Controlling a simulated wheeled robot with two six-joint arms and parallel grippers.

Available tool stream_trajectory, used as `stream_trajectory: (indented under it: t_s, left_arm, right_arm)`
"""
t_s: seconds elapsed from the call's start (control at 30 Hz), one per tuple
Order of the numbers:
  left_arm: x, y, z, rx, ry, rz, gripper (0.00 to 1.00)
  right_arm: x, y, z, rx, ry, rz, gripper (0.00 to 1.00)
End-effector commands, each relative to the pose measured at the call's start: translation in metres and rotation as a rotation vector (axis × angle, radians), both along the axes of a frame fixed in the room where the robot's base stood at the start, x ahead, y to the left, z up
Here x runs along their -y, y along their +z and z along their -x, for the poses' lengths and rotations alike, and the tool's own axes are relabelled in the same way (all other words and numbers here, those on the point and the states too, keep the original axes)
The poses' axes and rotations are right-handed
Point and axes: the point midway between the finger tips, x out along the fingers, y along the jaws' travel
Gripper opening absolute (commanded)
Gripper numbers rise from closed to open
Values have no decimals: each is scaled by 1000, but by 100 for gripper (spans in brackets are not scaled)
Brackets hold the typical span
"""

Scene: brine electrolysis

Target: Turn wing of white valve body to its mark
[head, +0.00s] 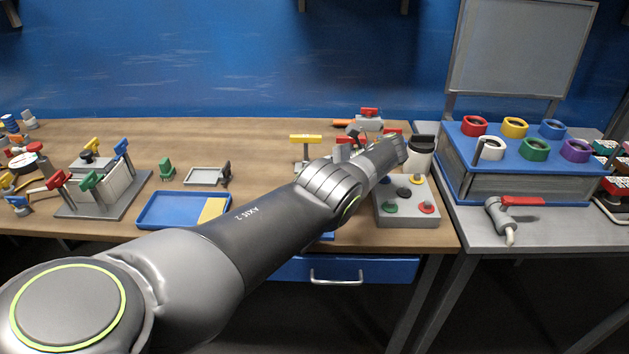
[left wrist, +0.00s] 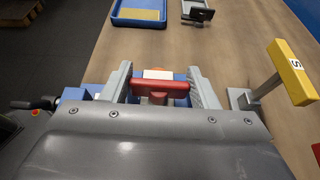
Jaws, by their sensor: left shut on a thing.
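In the left wrist view, my left gripper (left wrist: 160,88) is shut with its two grey fingers on either side of a red wing (left wrist: 160,89). The wing lies crosswise between the fingers. A small white block (left wrist: 157,74) shows just beyond the wing, with blue surfaces around it. I cannot tell whether this white part is the valve body itself, and I cannot make out its mark. In the head view my left arm crosses the table and hides most of the gripper and the held wing. My right gripper is not in view.
A yellow-winged valve (head: 305,138) stands close behind the arm, also in the left wrist view (left wrist: 292,72). A grey button box (head: 407,200) and a white bottle (head: 419,158) stand to the right. A blue tray (head: 165,208) lies left of the arm.

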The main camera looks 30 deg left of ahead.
Motion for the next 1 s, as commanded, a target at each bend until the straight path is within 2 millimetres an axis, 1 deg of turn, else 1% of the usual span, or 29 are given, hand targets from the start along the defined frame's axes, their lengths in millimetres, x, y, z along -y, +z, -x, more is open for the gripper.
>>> stream_trajectory:
  t_s: [0.03,0.13,0.63,0.67,0.8,1.0]
  left_arm:
    - [0,-3,0,0,6,2,31]
    - [0,-2,1,-1,16,3,31]
    - [0,-1,2,-3,24,3,31]
    - [0,-1,2,-3,24,3,58]
    - [0,-1,2,-2,24,1,76]
    - [0,0,2,-1,23,1,76]
  right_arm:
    - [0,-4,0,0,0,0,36]
    - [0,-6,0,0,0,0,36]
    - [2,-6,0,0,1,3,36]
    - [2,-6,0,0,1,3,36]
    - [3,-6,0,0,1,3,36]
    - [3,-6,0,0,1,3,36]
